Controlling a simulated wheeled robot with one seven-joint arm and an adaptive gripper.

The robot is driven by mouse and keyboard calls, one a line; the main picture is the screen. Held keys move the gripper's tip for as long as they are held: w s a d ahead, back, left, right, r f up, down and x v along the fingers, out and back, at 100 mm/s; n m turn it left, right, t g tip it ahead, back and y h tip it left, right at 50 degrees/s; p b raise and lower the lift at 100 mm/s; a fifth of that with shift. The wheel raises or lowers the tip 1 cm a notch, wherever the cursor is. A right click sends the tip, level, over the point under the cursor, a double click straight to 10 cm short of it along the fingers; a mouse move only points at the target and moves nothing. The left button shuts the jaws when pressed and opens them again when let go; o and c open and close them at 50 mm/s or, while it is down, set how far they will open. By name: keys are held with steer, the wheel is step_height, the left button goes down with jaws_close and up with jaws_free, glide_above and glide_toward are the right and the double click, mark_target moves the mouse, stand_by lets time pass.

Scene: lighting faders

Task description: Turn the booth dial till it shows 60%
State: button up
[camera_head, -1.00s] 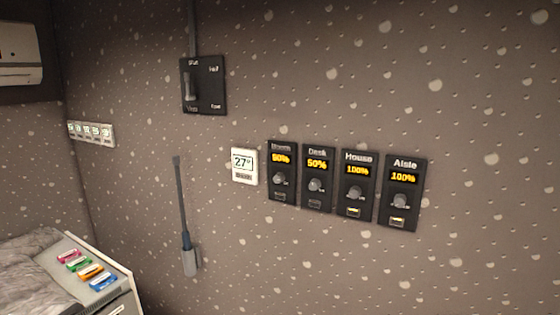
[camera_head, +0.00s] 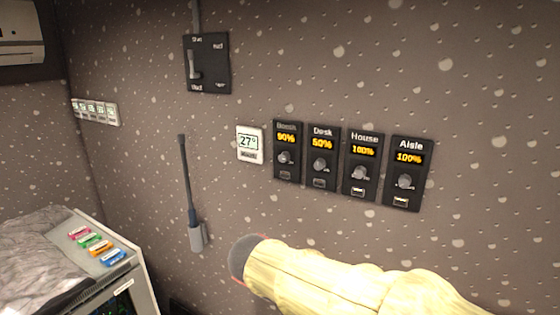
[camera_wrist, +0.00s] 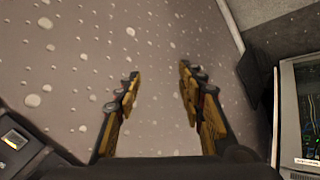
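The booth dial (camera_head: 285,158) is the knob on the leftmost of a row of dark wall panels in the head view. Its panel (camera_head: 287,178) has a blurred label and a yellow reading that I cannot make out surely; the first digit is unclear. My gripper (camera_wrist: 158,72) is open and empty in the wrist view, its two fingers well apart in front of bare speckled wall. In the head view my yellow-covered arm shows below the panels, and the fingers are not visible there. Nothing touches the dial.
The Desk (camera_head: 320,164), House (camera_head: 359,173) and Aisle (camera_head: 405,181) dials sit to the right. A white thermostat (camera_head: 250,145) is just left. A lever switch (camera_head: 207,64) is above left, a hanging handset-like tool (camera_head: 195,236) lower left. A monitor (camera_wrist: 299,110) shows at the wrist view's right.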

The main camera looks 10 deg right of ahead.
steer(key=w+a+r+m+t+h, duration=0.25)
steer(key=w+r, duration=0.25)
steer(key=w, duration=0.5)
steer(key=m+t+h, duration=0.3)
steer(key=m+t, duration=0.3)
steer(key=m, duration=0.1)
glide_toward(282, 158)
steer(key=f, duration=0.1)
steer(key=shift+w+d+r+m+t+h+p, duration=0.15)
steer(key=shift+w+d+m, duration=0.25)
steer(key=shift+w+d, duration=0.6)
steer(key=shift+w+d+m+p, duration=0.1)
steer(key=shift+w+d+m, duration=0.35)
steer(key=shift+w+d, duration=0.55)
steer(key=shift+w+d+r+m+t+h+p, duration=0.15)
steer(key=shift+w+d+m, duration=0.4)
steer(key=shift+w, duration=0.8)
steer(key=shift+d+f, duration=0.1)
steer(key=shift+d, duration=0.05)
steer(key=shift+c, duration=0.7)
steer(key=c, duration=0.8)
jaws_close()
